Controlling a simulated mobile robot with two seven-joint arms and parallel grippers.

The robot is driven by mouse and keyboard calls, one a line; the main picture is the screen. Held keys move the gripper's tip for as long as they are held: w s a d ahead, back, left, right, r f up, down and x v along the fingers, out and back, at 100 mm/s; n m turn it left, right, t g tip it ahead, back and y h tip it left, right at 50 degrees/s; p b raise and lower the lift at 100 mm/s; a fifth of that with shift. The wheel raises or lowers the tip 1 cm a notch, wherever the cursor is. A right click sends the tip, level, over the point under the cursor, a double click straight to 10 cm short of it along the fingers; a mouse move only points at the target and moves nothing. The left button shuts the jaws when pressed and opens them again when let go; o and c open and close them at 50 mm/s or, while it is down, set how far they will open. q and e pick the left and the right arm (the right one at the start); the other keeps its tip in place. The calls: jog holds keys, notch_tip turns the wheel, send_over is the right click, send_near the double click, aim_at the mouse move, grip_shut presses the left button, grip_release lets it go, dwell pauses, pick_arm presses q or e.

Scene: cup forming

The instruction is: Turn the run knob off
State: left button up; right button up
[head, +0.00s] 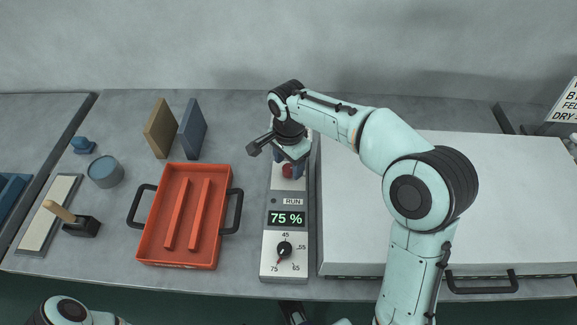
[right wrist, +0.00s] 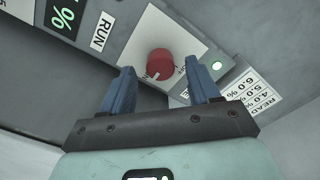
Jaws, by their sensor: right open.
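The run knob (right wrist: 160,64) is a red round knob on a pale plate of the control panel, below the RUN label (head: 293,201) in the right wrist view's tilted picture. A white mark on it points to the lower left of that view; a small label beside the knob is hard to read. The knob also shows in the head view (head: 287,171), partly hidden by my gripper. My right gripper (right wrist: 162,78) is open, its two blue fingers on either side of the knob, with no clear contact.
A white-topped cabinet (head: 505,215) stands right, partly behind my right arm.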

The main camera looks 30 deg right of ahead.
jog(key=shift+f, duration=0.8)
jog(key=c, duration=1)
jog(key=shift+c, duration=0.2)
